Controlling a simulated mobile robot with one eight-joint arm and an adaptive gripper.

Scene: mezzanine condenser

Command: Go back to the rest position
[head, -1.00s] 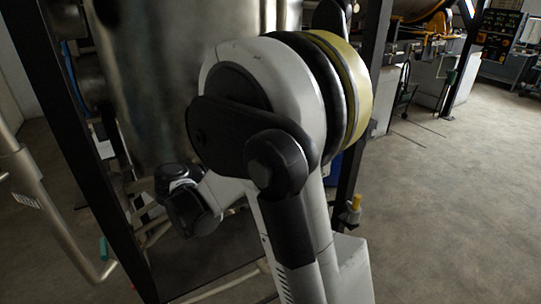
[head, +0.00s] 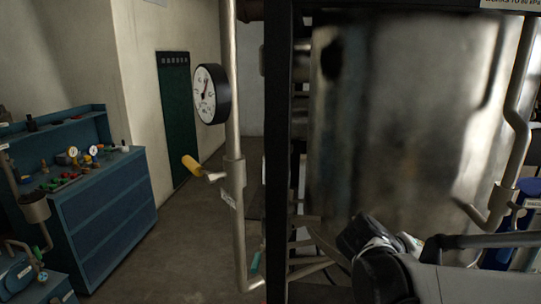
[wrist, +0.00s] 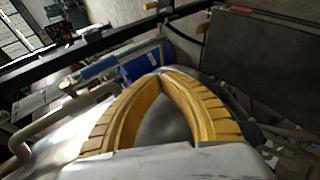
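In the wrist view my gripper (wrist: 161,72) shows as two yellow ribbed fingers curving together until their tips meet. It is shut and nothing shows between the fingers. A blue cylinder (wrist: 146,64) appears beyond the fingertips. In the head view part of my arm crosses the lower right, in front of a large steel tank (head: 400,120). My fingertips cannot be made out there.
A vertical pipe (head: 234,110) with a round gauge (head: 211,94) and a yellow valve handle (head: 191,165) stands left of a dark frame post (head: 277,150). A blue tool cabinet (head: 100,210) stands at left. Open floor (head: 190,235) lies between.

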